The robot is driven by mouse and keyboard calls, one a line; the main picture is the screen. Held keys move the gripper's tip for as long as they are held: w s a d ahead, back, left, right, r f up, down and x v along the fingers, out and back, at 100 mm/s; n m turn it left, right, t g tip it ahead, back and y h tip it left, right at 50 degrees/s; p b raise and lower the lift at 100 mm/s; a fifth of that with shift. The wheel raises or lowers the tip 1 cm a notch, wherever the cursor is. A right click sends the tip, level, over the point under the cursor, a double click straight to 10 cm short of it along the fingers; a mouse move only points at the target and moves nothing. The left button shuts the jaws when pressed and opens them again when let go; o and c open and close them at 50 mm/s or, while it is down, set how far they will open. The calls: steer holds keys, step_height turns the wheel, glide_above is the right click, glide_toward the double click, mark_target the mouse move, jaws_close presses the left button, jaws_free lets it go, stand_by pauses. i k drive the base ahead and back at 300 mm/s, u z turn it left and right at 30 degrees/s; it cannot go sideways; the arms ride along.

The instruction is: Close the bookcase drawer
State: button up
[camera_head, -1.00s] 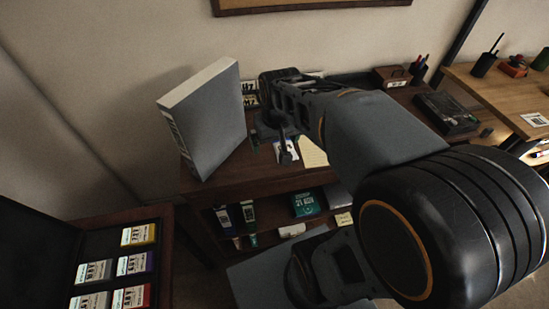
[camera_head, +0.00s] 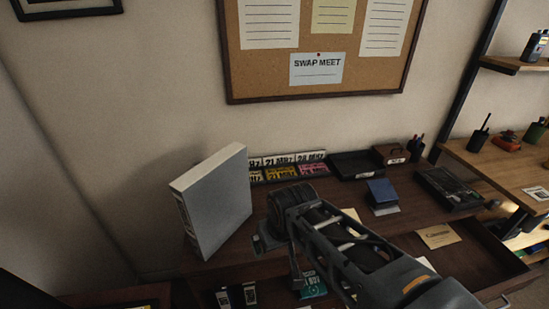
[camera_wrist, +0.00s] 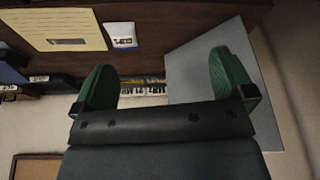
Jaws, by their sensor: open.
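In the head view, the bookcase (camera_head: 225,273) stands against the wall. My gripper (camera_head: 278,258) is over the left part of the bookcase, right of the grey binder and well left of the drawer. In the wrist view, my gripper (camera_wrist: 162,72) has its green fingers spread wide with nothing between them. The drawer cannot be made out in the wrist view.
The tall grey binder (camera_head: 215,205) stands upright close to my gripper. Label cards (camera_head: 290,165), a blue box (camera_head: 381,193) and a black tray (camera_head: 450,188) sit on the bookcase top. A wooden desk (camera_head: 500,165) is at the right.

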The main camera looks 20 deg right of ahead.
mark_target(484, 265)
steer(key=z, duration=0.1)
steer(key=k, duration=0.65)
steer(key=z, duration=4.8)
steer(key=k, duration=0.55)
steer(key=u, duration=2.5)
